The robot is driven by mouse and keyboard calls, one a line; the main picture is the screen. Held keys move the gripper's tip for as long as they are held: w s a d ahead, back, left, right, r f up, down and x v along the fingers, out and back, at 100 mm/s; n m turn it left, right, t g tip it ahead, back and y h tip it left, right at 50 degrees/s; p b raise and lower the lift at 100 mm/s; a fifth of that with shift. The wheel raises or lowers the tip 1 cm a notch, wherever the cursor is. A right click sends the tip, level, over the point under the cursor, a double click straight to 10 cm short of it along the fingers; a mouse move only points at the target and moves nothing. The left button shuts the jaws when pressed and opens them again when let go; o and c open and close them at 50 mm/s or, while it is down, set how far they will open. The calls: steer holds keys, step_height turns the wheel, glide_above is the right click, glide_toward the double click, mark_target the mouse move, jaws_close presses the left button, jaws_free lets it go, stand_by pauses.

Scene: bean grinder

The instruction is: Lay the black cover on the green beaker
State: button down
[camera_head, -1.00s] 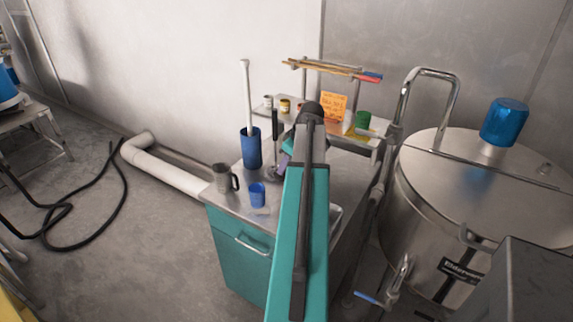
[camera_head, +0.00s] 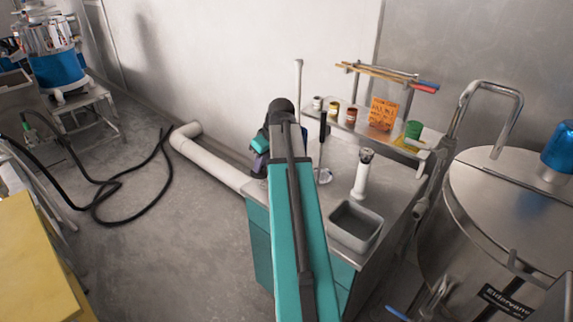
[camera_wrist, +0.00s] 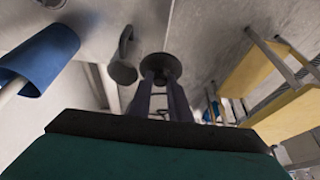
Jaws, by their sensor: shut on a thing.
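The green beaker (camera_head: 413,130) stands at the right end of the raised shelf (camera_head: 352,128) behind the bench, in the head view. My gripper (camera_wrist: 160,82) shows in the wrist view with its two dark fingers shut on the black cover (camera_wrist: 160,64), a round dark disc at the fingertips. The beaker does not show clearly in the wrist view.
A grey basin (camera_head: 355,227) and a white cylinder (camera_head: 362,176) stand on the bench. An orange note (camera_head: 382,114) and small jars share the shelf. A blue tube (camera_wrist: 42,58) and a grey mug (camera_wrist: 123,73) are near my gripper. A steel tank (camera_head: 500,200) stands right.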

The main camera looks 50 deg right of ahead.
steer(key=w+a+r, duration=0.2)
steer(key=w+a, duration=0.2)
steer(key=a, duration=1)
steer(key=w+a+r, duration=0.2)
steer(key=w+a, duration=0.2)
steer(key=a, duration=1)
steer(key=w+a+r, duration=0.3)
steer(key=w+a, duration=0.1)
steer(key=a, duration=1)
steer(key=shift+a, duration=0.25)
steer(key=shift+w+d, duration=0.1)
steer(key=shift+d, duration=0.05)
